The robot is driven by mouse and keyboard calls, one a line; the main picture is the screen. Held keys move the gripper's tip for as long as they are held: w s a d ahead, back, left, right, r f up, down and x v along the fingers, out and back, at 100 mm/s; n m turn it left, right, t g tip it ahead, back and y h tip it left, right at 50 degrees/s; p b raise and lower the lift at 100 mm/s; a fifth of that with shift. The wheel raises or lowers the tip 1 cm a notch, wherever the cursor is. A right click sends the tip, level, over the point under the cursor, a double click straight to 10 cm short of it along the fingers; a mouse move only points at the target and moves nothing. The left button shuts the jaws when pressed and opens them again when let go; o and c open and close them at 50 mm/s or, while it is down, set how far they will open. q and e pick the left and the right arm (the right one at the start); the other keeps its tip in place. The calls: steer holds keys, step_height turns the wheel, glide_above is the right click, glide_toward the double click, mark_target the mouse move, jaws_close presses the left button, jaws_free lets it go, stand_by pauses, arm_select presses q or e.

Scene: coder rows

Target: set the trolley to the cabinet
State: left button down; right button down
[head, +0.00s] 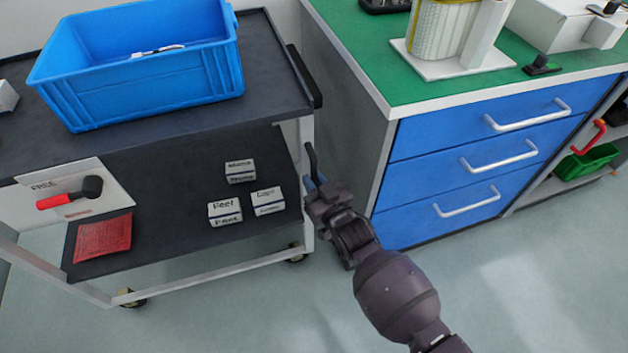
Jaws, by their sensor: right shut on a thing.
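The trolley (262,60) stands at the left, with a dark top, a dark lower shelf, a light metal frame and castors. The cabinet (382,140) stands to its right, with a green top and blue drawers. A narrow gap separates the two, wider toward the front. My right gripper (316,186) is at the trolley's right front leg, shut on the trolley's frame; the fingers partly hide the contact. A black handle bar (304,76) runs along the trolley's right end. My left gripper is out of view.
A blue crate (150,95) sits on the trolley top. Several small labelled boxes (240,171) and a red packet (104,238) lie on the lower shelf. A red-handled lever (65,199) is on a "FREE" plate. Grey floor in front is clear.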

steer(key=shift+d, duration=0.15)
steer(key=d, duration=0.1)
steer(key=w+d, duration=0.1)
steer(key=d, duration=0.2)
steer(key=shift+w+d, duration=0.15)
steer(key=shift+w, duration=0.1)
steer(key=c, duration=1.1)
jaws_free()
steer(key=shift+d+f, duration=0.1)
steer(key=shift+d, duration=0.05)
steer(key=shift+s, duration=0.15)
